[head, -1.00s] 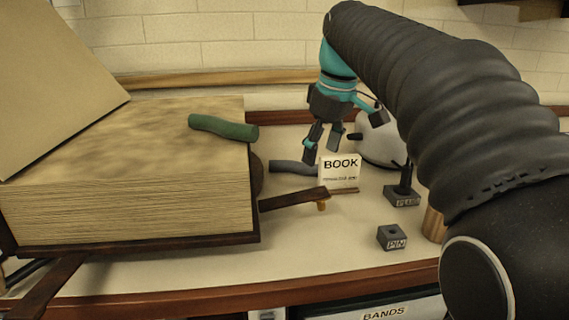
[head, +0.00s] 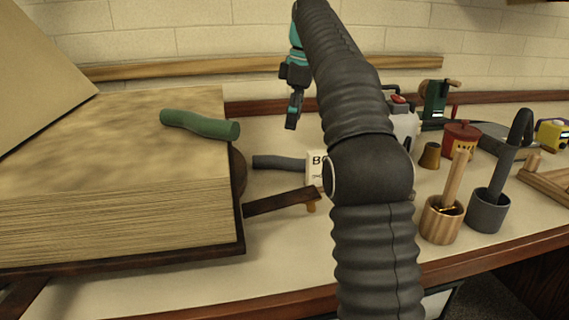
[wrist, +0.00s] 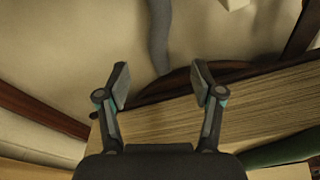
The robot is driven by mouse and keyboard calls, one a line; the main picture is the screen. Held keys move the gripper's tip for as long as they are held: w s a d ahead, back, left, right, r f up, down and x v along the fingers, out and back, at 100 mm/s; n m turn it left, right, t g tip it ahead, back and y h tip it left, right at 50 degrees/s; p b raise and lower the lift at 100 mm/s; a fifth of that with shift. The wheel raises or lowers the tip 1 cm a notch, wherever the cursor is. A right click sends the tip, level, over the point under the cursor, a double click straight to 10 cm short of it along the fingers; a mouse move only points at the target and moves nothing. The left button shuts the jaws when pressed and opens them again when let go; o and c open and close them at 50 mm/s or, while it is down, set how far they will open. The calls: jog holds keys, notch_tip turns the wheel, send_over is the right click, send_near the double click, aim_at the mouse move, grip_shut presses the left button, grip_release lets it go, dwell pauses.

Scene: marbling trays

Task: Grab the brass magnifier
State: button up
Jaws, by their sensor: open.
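I cannot make out a brass magnifier for certain in either view. My gripper (head: 292,120) is open and empty, above the back of the counter to the right of the big book; part of it is hidden behind my arm in the head view. In the wrist view its two fingers (wrist: 162,84) stand apart, with the book's edge and a grey-blue rod below and beyond them. A small brass-coloured cup (head: 429,156) stands on the counter right of my arm. Small gold-coloured bits show inside a wooden cup (head: 437,228), too small to identify.
The thick open book (head: 120,215) fills the left, with a green roll (head: 200,125) on it. A grey cup (head: 488,214), red pot (head: 460,137) and green device (head: 434,100) stand right.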

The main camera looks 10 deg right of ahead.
aim_at(287, 157)
jog(key=f, duration=0.4)
jog(key=a+f+b, duration=0.1)
jog(key=f, duration=0.2)
jog(key=f+b, duration=0.1)
jog(key=f, duration=0.3)
jog(key=shift+w+a+f, duration=0.3)
jog(key=shift+w+f, duration=0.05)
jog(key=shift+w, duration=0.05)
grip_shut()
